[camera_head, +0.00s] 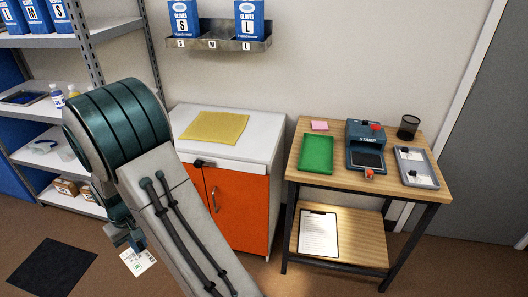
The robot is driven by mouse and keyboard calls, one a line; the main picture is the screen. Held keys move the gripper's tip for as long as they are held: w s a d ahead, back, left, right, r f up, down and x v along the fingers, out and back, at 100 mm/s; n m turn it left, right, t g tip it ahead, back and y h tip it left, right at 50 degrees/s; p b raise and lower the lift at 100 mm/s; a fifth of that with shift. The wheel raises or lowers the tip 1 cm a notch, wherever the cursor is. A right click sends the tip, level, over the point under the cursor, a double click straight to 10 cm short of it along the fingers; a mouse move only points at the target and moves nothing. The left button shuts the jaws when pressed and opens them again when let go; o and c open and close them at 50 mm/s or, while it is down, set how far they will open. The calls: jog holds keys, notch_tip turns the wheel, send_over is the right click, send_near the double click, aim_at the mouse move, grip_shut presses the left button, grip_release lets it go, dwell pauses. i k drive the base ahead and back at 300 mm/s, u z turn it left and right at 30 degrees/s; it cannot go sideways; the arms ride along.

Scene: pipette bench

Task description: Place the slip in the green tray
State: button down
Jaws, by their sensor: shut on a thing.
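A small white slip (138,262) with dark and green print hangs from the end of my arm at the lower left, above the brown floor. My gripper (130,243) is shut on the slip's upper edge; my arm partly hides the fingers. The green tray (316,153) lies on the left side of the wooden table's top, well to the right of my gripper. The tray looks empty.
The wooden table (300,178) also bears a stamp machine (366,145), a grey tray (417,182) with items, a pink pad (320,126) and a black mesh cup (408,127). An orange-doored cabinet (235,208) stands left of it. Shelves (75,40) stand farther left.

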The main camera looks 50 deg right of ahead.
aim_at(317, 153)
jog(key=z, duration=2.1)
jog(key=i, duration=1)
